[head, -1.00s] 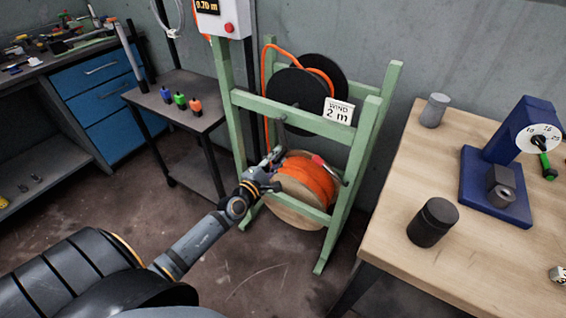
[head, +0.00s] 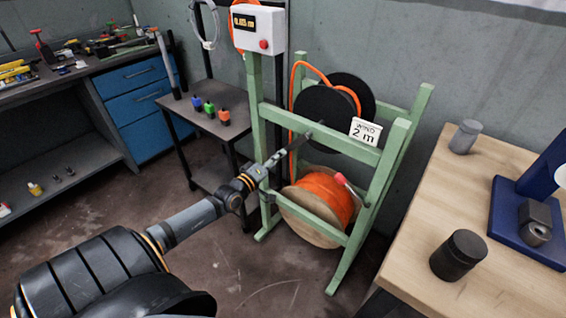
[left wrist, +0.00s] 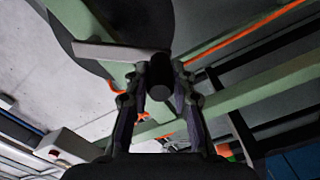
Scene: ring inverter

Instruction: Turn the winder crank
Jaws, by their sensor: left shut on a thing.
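The winder is a green frame (head: 395,170) with a black upper reel (head: 318,104) and a wooden spool of orange cable (head: 325,188) below it. A grey crank arm (head: 296,144) on the upper bar slopes down to the left. My left gripper (head: 272,163) is at its lower end. In the left wrist view the left gripper (left wrist: 160,98) is shut on the dark round crank handle (left wrist: 161,72), with the grey crank arm (left wrist: 104,51) running left from it. My right gripper is not in view.
A white box with a display (head: 258,28), its figures unclear, tops the left post. A sign (head: 366,131) reads 2 m. A small dark table (head: 185,115) stands left. A wooden bench (head: 415,255) with a blue device (head: 510,225) stands right.

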